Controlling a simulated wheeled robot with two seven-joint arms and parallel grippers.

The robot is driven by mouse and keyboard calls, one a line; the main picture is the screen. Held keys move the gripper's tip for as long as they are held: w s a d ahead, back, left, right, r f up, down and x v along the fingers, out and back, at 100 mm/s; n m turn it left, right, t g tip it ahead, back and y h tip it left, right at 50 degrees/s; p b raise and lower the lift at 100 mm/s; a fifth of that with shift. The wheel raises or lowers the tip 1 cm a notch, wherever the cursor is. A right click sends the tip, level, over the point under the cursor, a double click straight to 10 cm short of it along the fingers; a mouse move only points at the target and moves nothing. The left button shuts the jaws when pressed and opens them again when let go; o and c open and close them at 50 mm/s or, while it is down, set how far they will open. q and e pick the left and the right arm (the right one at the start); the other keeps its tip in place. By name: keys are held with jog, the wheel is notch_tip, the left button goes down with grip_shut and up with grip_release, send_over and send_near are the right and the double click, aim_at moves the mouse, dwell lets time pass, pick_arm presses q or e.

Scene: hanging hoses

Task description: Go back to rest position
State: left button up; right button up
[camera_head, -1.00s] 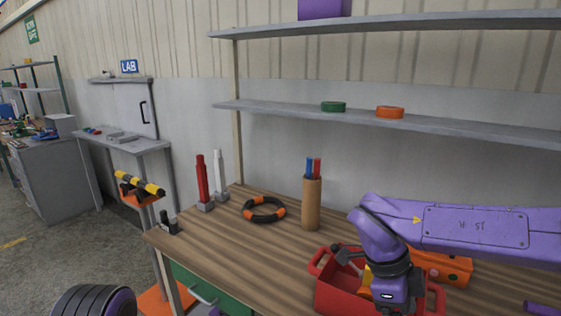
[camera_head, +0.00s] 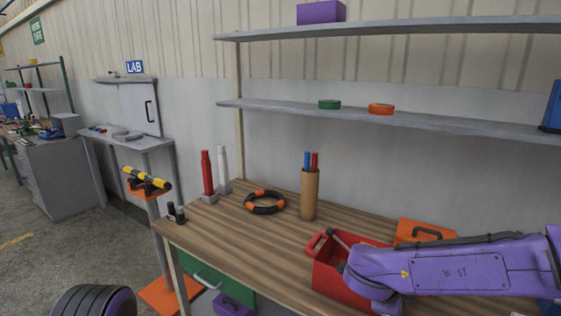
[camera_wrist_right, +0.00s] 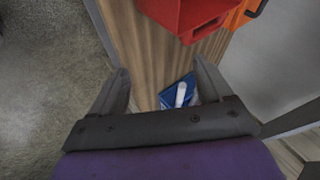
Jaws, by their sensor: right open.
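My right arm comes in from the right in the head view, low over the front right of the workbench (camera_head: 235,240). A red toolbox (camera_head: 330,270) stands partly behind the arm and also shows at the top of the wrist view (camera_wrist_right: 185,15). A black and orange hose ring (camera_head: 265,208) lies flat on the bench. My left gripper is in neither view.
A brown cup (camera_head: 310,195) with red and blue sticks, a red bottle (camera_head: 207,175) and a white bottle (camera_head: 223,168) stand on the bench. An orange case (camera_head: 425,231) is behind the arm. A shelf (camera_head: 280,107) holds green and orange rings. A blue object (camera_wrist_right: 178,95) lies below the right gripper.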

jog(key=s+f+n+t+y, duration=0.2)
jog(key=s+f+n, duration=0.3)
jog(key=f, duration=0.6)
jog(key=s+f+n+t+y, duration=0.1)
jog(key=s+f+n+t, duration=0.15)
jog(key=f+n, duration=0.6)
jog(key=s+d+f+n+g, duration=0.1)
jog(key=s+d+f+g, duration=0.1)
jog(key=s+f, duration=0.4)
jog(key=s+d+f+n+g, duration=0.2)
jog(key=s+f, duration=0.4)
jog(key=s, duration=0.9)
jog(key=shift+d+f+g+y, duration=0.4)
jog(key=shift+g, duration=0.25)
jog(key=shift+n, duration=0.25)
jog(key=shift+c, duration=0.4)
